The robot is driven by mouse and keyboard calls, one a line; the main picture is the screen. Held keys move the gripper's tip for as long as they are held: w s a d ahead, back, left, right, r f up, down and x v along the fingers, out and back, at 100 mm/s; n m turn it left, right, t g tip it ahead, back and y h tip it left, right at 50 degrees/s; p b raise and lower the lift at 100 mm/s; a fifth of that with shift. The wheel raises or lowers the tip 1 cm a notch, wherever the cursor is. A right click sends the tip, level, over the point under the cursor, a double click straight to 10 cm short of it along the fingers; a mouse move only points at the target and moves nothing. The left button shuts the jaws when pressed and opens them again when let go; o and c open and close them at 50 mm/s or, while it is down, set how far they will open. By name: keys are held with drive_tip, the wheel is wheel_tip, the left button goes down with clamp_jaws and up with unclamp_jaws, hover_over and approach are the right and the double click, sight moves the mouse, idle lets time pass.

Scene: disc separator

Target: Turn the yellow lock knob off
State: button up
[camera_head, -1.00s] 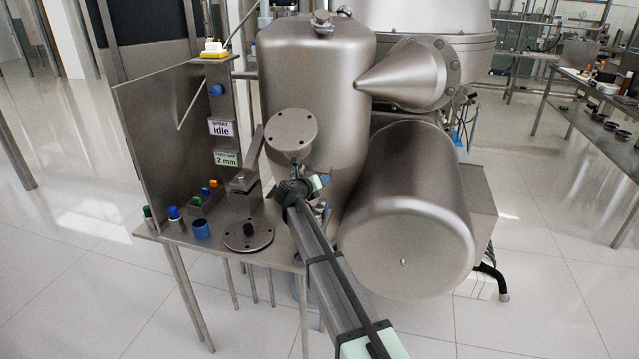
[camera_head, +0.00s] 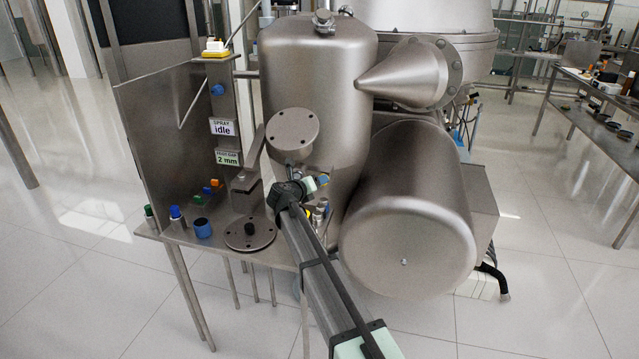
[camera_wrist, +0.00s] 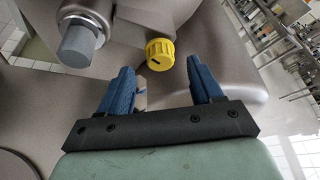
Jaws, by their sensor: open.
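The yellow lock knob (camera_wrist: 160,54) shows in the wrist view as a ribbed round cap with a dark slot mark on its face. It stands against the grey metal body of the machine. My gripper (camera_wrist: 160,67) is open, with its two blue fingers apart and pointing toward the knob. The knob lies just beyond the fingertips, between their lines, and nothing is held. In the head view my arm reaches to the front of the machine; the knob is not clearly made out there.
In the wrist view a grey hexagonal plug (camera_wrist: 80,44) sticks out left of the knob. In the head view the steel tank (camera_head: 313,80) and a large drum (camera_head: 408,215) stand close around my arm. A side table (camera_head: 232,243) with knobs is at the left.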

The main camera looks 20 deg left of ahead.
drive_tip(key=v, duration=0.9)
drive_tip(key=shift+s, duration=0.15)
drive_tip(key=w+d+f+m, duration=0.1)
drive_tip(key=w, duration=0.3)
drive_tip(key=w+d+f+m+y, duration=0.1)
drive_tip(key=w, duration=0.3)
drive_tip(key=w+d+f+m+y, duration=0.1)
drive_tip(key=w+f, duration=0.1)
drive_tip(key=w, duration=0.2)
drive_tip(key=shift+w, duration=0.25)
drive_tip(key=shift+c, duration=0.5)
drive_tip(key=c, duration=0.9)
drive_tip(key=n+h, duration=0.2)
drive_tip(key=n, duration=0.1)
drive_tip(key=shift+a, duration=0.1)
drive_tip(key=shift+c, duration=0.2)
